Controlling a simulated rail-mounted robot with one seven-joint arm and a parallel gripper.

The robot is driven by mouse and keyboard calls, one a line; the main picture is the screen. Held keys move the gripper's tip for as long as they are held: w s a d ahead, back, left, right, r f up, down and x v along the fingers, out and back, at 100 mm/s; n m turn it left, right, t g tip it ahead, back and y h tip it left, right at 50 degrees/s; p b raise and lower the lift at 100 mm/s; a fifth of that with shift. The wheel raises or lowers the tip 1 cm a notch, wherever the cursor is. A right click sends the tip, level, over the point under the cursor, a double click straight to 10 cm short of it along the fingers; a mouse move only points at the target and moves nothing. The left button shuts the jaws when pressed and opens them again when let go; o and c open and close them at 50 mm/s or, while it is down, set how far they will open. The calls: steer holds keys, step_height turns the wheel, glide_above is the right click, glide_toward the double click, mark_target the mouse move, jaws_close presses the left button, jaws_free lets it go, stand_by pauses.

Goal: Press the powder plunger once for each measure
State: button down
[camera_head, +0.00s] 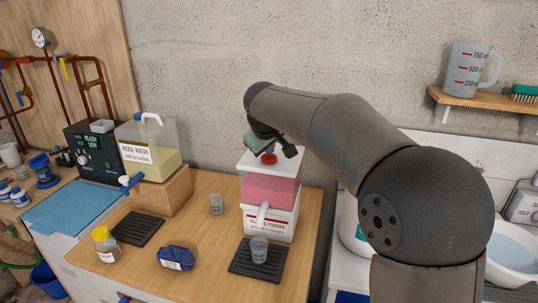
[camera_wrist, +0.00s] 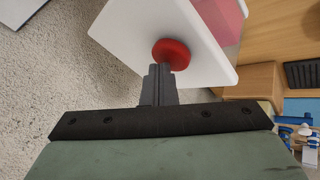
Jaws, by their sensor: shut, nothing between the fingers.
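The powder dispenser (camera_head: 270,190) stands on the wooden worktop, with a white lid, a pink-filled hopper and a white labelled base with a spout. Its round red plunger (camera_head: 268,158) sits on top of the lid. In the wrist view the red plunger (camera_wrist: 171,54) lies just beyond my fingertips on the white lid (camera_wrist: 130,30). My gripper (camera_wrist: 160,72) is shut and empty, its tips close to the plunger's edge; I cannot tell whether they touch. In the head view my gripper (camera_head: 275,148) is over the dispenser's top. A clear cup (camera_head: 259,249) stands below the spout on a black ribbed mat.
A second clear cup (camera_head: 216,204) stands left of the dispenser. A wool wash tank (camera_head: 150,150) sits on a wooden block. A yellow-capped jar (camera_head: 105,243), a blue yarn bundle (camera_head: 175,258) and a black mat (camera_head: 138,229) lie left. A sink (camera_head: 512,252) is right.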

mark_target(270, 157)
steer(key=shift+f, duration=0.45)
stand_by(0.3)
steer(key=shift+r+p, duration=0.9)
steer(key=shift+r, duration=0.5)
step_height(270, 157, up, 5)
steer(key=p, duration=0.4)
steer(key=shift+d, duration=0.1)
stand_by(1.9)
